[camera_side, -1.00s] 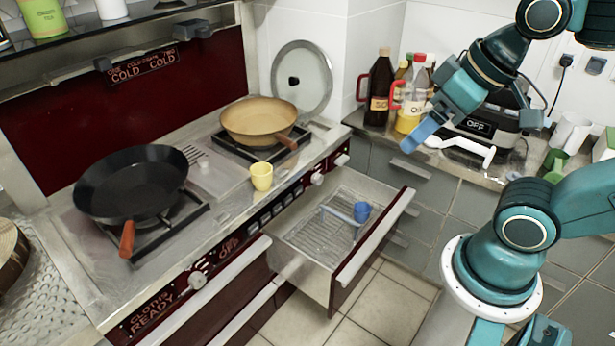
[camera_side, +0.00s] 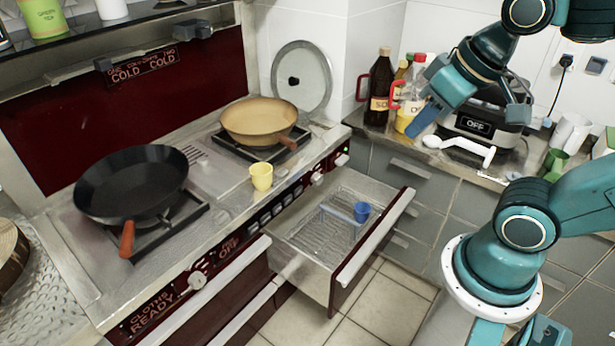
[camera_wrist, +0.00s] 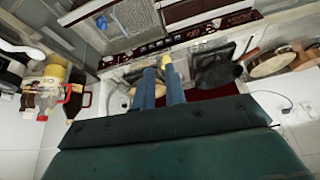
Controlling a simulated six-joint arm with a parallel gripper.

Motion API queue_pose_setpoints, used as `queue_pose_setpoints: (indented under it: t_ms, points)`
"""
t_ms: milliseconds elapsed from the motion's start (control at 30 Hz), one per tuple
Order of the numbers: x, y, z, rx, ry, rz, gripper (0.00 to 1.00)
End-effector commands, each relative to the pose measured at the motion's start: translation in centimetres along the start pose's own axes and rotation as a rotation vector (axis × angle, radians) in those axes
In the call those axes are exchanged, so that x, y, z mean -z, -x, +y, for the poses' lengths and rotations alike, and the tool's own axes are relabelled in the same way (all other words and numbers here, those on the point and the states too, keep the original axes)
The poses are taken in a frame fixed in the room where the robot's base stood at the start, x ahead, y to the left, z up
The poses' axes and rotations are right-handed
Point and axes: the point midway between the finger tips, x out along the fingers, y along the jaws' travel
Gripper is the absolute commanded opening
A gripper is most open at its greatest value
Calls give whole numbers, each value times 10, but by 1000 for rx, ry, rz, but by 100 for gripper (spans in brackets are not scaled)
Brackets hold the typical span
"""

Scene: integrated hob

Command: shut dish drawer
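The dish drawer (camera_side: 335,275) under the hob is pulled out. It holds a wire rack (camera_side: 318,235) and a blue cup (camera_side: 361,212). Its pale handle bar (camera_side: 378,236) runs along the dark red front. My gripper (camera_side: 415,130) is above and behind the drawer's right end, apart from it, near the bottles and the counter. In the wrist view, my two blue fingers (camera_wrist: 162,88) have a narrow gap with nothing held between them. The drawer (camera_wrist: 115,25) also shows at the top of that view.
A black pan (camera_side: 130,185), a tan pan (camera_side: 258,120) and a yellow cup (camera_side: 261,176) stand on the hob. Bottles (camera_side: 380,88), a white ladle-like item (camera_side: 465,147) and a machine (camera_side: 485,125) crowd the right counter. The floor (camera_side: 385,300) before the drawer is clear.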

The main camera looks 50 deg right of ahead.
Motion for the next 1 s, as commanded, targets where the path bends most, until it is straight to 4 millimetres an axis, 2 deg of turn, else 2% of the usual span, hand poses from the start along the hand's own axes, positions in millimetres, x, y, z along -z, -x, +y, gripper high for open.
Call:
queue_pose_setpoints:
  t_ms: [467, 700, 1000]
  points:
    - [46, -54, 29, -106, -550, -118, 0]
    - [63, -91, 51, -183, -851, -162, 0]
    - [73, -145, 83, -301, -1220, -199, 0]
